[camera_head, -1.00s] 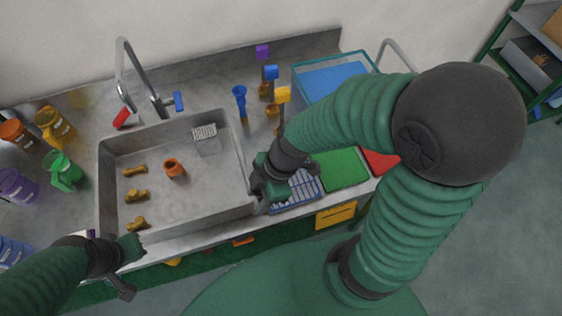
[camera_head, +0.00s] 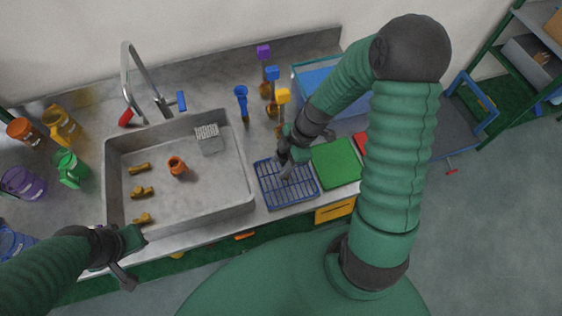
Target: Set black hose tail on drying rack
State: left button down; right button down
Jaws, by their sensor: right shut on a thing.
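The drying rack (camera_head: 270,195) is a blue wire tray on the counter, between the sink and the green board. My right gripper (camera_head: 287,167) is over the rear part of the rack, pointing down. It is shut on the black hose tail, which is hard to tell from the dark fingers and mostly hidden. I cannot tell whether the hose tail touches the rack wires. My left gripper (camera_head: 134,259) is open and empty near the sink's front left corner.
The steel sink (camera_head: 215,190) holds brass fittings (camera_head: 143,192), an orange part (camera_head: 177,166) and a grey basket (camera_head: 208,139). A green board (camera_head: 336,163) lies right of the rack. Upright coloured tools (camera_head: 283,97) and a blue bin (camera_head: 315,77) stand behind. The rack's front is clear.

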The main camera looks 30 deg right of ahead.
jog(key=c, duration=1.2)
grip_release()
jog(key=shift+d+f, duration=0.1)
jog(key=shift+d, duration=0.15)
jog(key=shift+c, duration=0.2)
jog(key=o, duration=0.4)
jog(key=shift+s+d, duration=0.1)
jog(key=shift+d, duration=0.15)
jog(key=shift+a, duration=0.35)
jog(key=shift+r, duration=0.3)
jog(key=v, duration=1.1)
jog(key=shift+d+r, duration=0.25)
jog(key=shift+d, duration=0.05)
